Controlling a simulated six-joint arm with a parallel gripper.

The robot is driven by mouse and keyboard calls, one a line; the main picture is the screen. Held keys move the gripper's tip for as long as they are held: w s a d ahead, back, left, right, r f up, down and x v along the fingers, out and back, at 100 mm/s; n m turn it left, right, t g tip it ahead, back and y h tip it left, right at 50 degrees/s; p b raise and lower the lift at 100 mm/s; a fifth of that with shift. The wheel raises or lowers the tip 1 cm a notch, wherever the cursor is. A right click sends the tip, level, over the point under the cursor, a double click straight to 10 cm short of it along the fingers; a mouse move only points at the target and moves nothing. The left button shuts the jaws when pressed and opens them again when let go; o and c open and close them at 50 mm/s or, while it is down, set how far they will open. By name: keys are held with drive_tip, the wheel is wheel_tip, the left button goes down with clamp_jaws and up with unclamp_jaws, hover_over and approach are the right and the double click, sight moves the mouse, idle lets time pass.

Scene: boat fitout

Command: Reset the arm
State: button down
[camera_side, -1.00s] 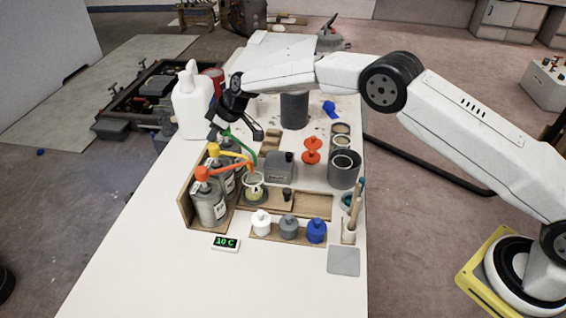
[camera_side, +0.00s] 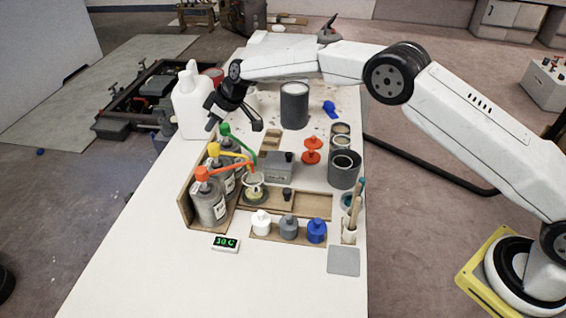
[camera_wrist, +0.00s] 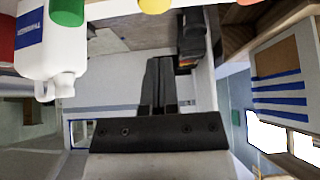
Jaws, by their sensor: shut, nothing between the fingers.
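My gripper (camera_side: 234,114) is black and hangs in the air near the pump bottles at the left of the bench in the side view. In the wrist view my gripper's fingers (camera_wrist: 159,64) lie side by side, shut with nothing between them. A white jug (camera_side: 190,106) stands just left of it in the side view, and a white jug (camera_wrist: 48,45) also shows at the upper left of the wrist view.
Pump bottles with red (camera_side: 202,173), yellow (camera_side: 213,149) and green (camera_side: 225,129) tops stand in a wooden holder below my gripper. A dark grey can (camera_side: 294,105) stands to the right. The front of the white bench (camera_side: 190,285) is clear.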

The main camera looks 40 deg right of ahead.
drive_tip(key=shift+d, duration=0.1)
drive_tip(key=shift+s+d+r, duration=0.25)
drive_tip(key=shift+s+d, duration=0.1)
drive_tip(key=shift+d, duration=0.15)
drive_tip(key=s+d+r+m+g+h, duration=0.15)
drive_tip(key=s+d+m, duration=0.25)
drive_tip(key=s+d, duration=0.7)
drive_tip(key=s+d+r+m+h, duration=0.25)
drive_tip(key=s+d, duration=0.35)
drive_tip(key=s, duration=0.8)
drive_tip(key=s+d+f+m, duration=0.1)
drive_tip(key=s, duration=0.6)
drive_tip(key=s+d+f+m, duration=0.1)
drive_tip(key=s+d, duration=0.1)
drive_tip(key=s, duration=0.5)
drive_tip(key=shift+s+d+f+g+h, duration=0.15)
drive_tip(key=shift+d+f+g+h, duration=0.15)
drive_tip(key=shift+g+h, duration=0.1)
